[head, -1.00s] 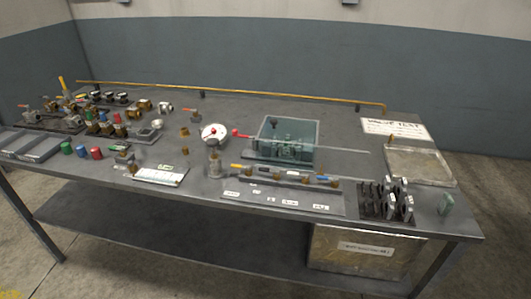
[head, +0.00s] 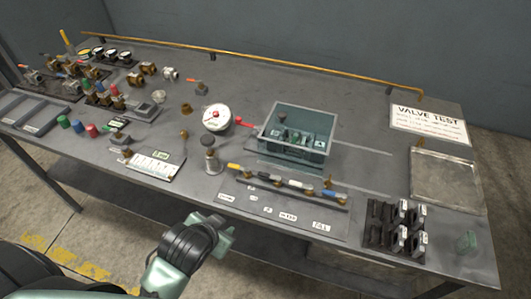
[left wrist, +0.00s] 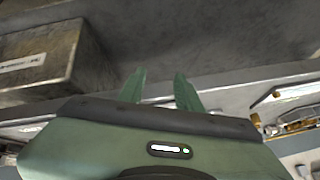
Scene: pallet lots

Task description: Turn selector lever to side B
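A red lever (head: 243,122) sticks out beside a round white gauge (head: 216,118), just left of the teal bin. I cannot tell for sure that it is the selector lever, and no side A or B mark is readable. In the head view my left arm comes in at the bottom, with its green end in front of the table edge. My left gripper (left wrist: 159,74) shows two green fingers apart with nothing between them, over the table's front side. It is well away from the red lever. My right gripper is not in view.
A teal open bin (head: 268,137) holds valve parts. A strip with coloured handles (head: 285,182) lies in front of it. A black rack (head: 397,227), a grey tray (head: 447,180) and a VALVE TEST sign (head: 430,123) are at right. Several valves and caps crowd the left.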

